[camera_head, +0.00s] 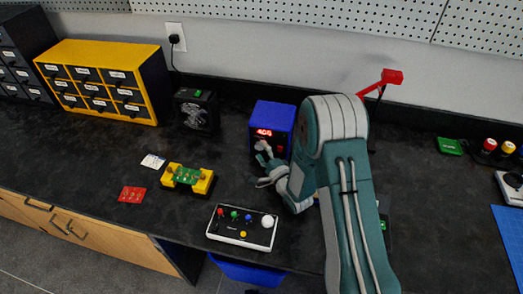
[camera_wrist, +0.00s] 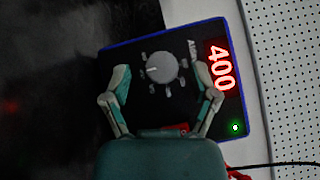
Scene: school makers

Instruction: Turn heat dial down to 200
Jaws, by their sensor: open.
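The heat dial (camera_wrist: 162,68) is a round grey knob with a pointer line on the black front of a blue box, the heat station (camera_head: 272,120). Small markings ring the dial, too small to read. The red display (camera_wrist: 220,65) on the station reads 400. My gripper (camera_wrist: 162,76) is open, with one finger to each side of the dial in the wrist view; I cannot tell if either touches it. In the head view my gripper (camera_head: 262,160) is at the front of the station, and my arm hides the station's lower right part.
A control box (camera_head: 241,239) with coloured buttons stands at the front edge. A yellow holder (camera_head: 187,191) with a green board, a red board (camera_head: 132,194), a black fan (camera_head: 196,110) and yellow drawers (camera_head: 104,50) are to the left. A red arm-like piece (camera_head: 391,77) rises behind my arm.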

